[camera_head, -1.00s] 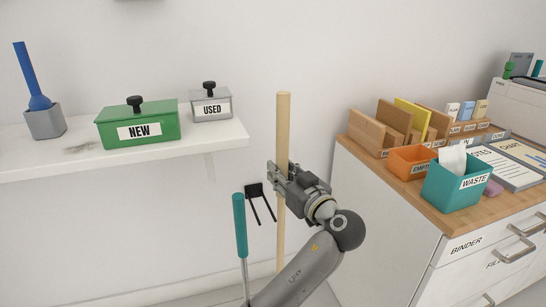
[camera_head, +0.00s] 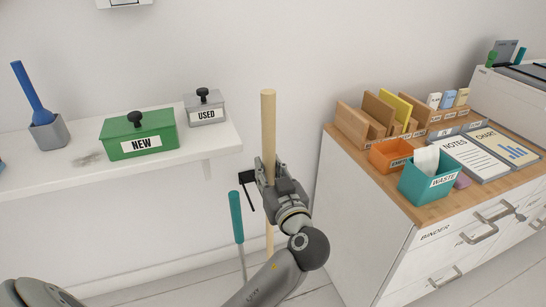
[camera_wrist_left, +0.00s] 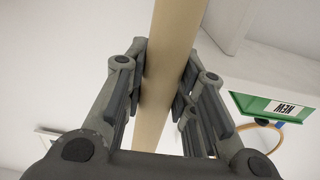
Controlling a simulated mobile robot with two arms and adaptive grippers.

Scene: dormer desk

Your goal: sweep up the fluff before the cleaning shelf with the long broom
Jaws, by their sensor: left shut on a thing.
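The long broom's pale wooden handle (camera_head: 269,125) stands near upright in front of the wall, right of the shelf. My left gripper (camera_head: 268,172) is shut on this handle partway down, and the wood runs on above and below it. In the left wrist view the handle (camera_wrist_left: 165,70) passes between the fingers (camera_wrist_left: 158,95). The broom's head is out of view. A grey smudge of fluff (camera_head: 88,160) lies on the white cleaning shelf (camera_head: 195,155), left of the green NEW box (camera_head: 140,137). No fluff shows on the visible floor. My right gripper is not in view.
A teal-handled tool (camera_head: 237,218) stands left of the broom, by a black wall holder (camera_head: 247,178). A grey USED box (camera_head: 205,107) and a blue-handled brush in a grey pot (camera_head: 48,132) stand on the shelf. A cabinet (camera_head: 365,220) with a teal WASTE bin (camera_head: 425,183) stands right.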

